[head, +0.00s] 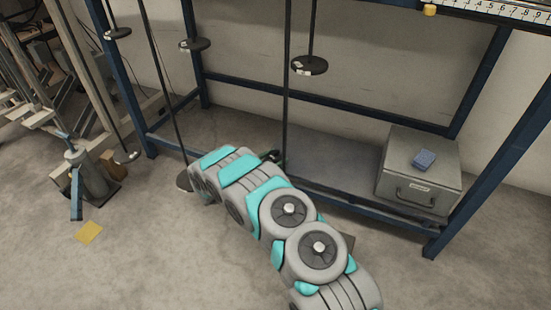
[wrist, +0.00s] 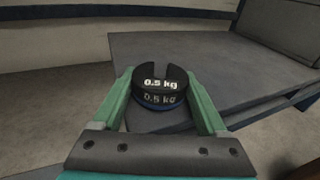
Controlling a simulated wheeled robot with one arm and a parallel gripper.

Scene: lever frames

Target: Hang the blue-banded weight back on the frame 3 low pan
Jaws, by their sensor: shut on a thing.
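The blue-banded weight (wrist: 160,97) is a black slotted disc marked 0.5 kg, with a blue band near its bottom. In the wrist view it sits between the green fingers of my gripper (wrist: 159,84), which are shut on it; its slot faces away from me. In the head view my gripper (head: 271,157) is low, beside a long thin rod (head: 287,80), and my arm hides the weight. A low round pan (head: 184,181) hangs near the floor left of my arm, partly hidden. No frame number is readable, so I cannot tell which pan is frame 3's low one.
Higher pans (head: 309,65) and (head: 194,44) hang on rods inside the blue frame (head: 330,100). A yellow square (head: 89,232) lies on open floor at left.

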